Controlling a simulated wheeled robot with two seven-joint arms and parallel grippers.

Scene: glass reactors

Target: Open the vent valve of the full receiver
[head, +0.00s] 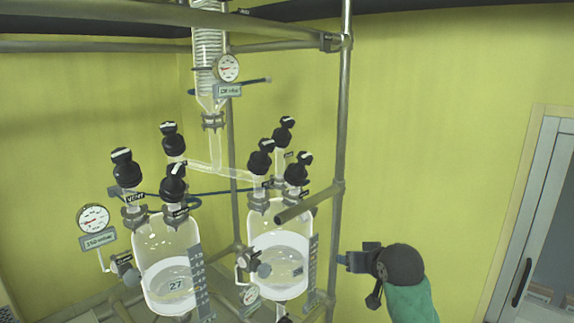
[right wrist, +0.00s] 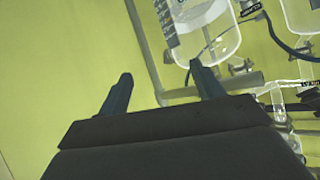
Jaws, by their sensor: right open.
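Two glass receivers stand side by side in the head view. The left receiver (head: 165,240) carries a tag that reads 27 and is partly filled. In the right receiver (head: 280,222) the liquid stands somewhat higher. Black-capped valves sit on both. A left one (head: 125,168) is by a VENT label (head: 135,197). The labels by the right receiver's front valves (head: 261,160) (head: 297,170) are too small to read. My right gripper (head: 343,262) is open and empty, right of the right receiver and outside the frame post. It also shows in the right wrist view (right wrist: 163,90). My left gripper is not in view.
A gauge (head: 93,220) is at the left. A glass condenser (head: 207,60) hangs above. The yellow wall (head: 440,130) at right is bare.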

